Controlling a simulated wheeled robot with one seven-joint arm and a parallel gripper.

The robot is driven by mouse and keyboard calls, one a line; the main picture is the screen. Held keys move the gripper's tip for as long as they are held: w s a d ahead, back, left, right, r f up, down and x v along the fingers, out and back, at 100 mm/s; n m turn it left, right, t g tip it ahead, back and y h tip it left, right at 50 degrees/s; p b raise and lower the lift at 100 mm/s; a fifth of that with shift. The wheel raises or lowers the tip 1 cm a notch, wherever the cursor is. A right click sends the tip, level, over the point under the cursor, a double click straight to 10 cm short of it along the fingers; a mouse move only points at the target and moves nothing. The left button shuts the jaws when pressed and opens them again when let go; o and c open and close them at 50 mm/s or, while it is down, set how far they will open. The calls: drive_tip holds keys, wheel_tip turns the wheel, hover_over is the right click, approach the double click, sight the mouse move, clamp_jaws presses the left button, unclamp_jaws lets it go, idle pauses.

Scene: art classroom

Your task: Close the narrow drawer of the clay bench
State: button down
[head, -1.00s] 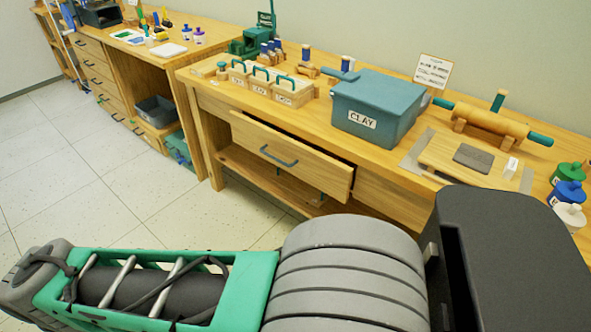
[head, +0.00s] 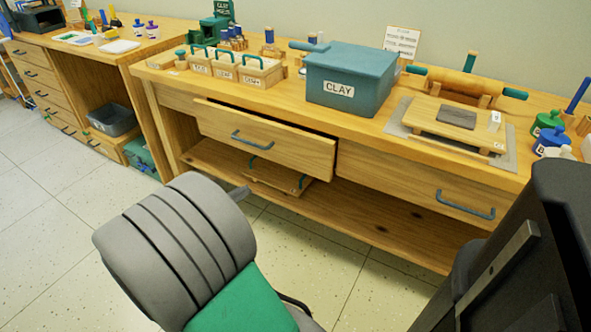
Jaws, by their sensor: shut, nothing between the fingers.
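The clay bench (head: 300,112) is a long wooden bench along the wall. Its left drawer (head: 262,140), with a blue-grey bar handle (head: 249,140), is pulled out a little; a dark gap shows along its top and right edge. The wider right drawer (head: 420,185) looks flush with the bench front.
A lower shelf (head: 370,212) under the drawers holds a wooden tray with green handles (head: 270,181). On top stand a CLAY bin (head: 350,85), several small caddies and a board (head: 457,122). A second bench (head: 85,68) stands left. Floor in front is clear.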

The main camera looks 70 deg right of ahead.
drive_tip(key=s+d+r+n+g+h+b, duration=0.2)
drive_tip(key=s+d+n+h, duration=0.25)
drive_tip(key=n, duration=0.25)
drive_tip(key=p, duration=0.2)
approach(299, 145)
drive_tip(key=d, duration=0.4)
drive_tip(key=s+d, duration=0.1)
drive_tip(key=d, duration=0.1)
drive_tip(key=shift+d, duration=0.25)
drive_tip(key=shift+d+r, duration=0.1)
drive_tip(key=shift+d, duration=0.05)
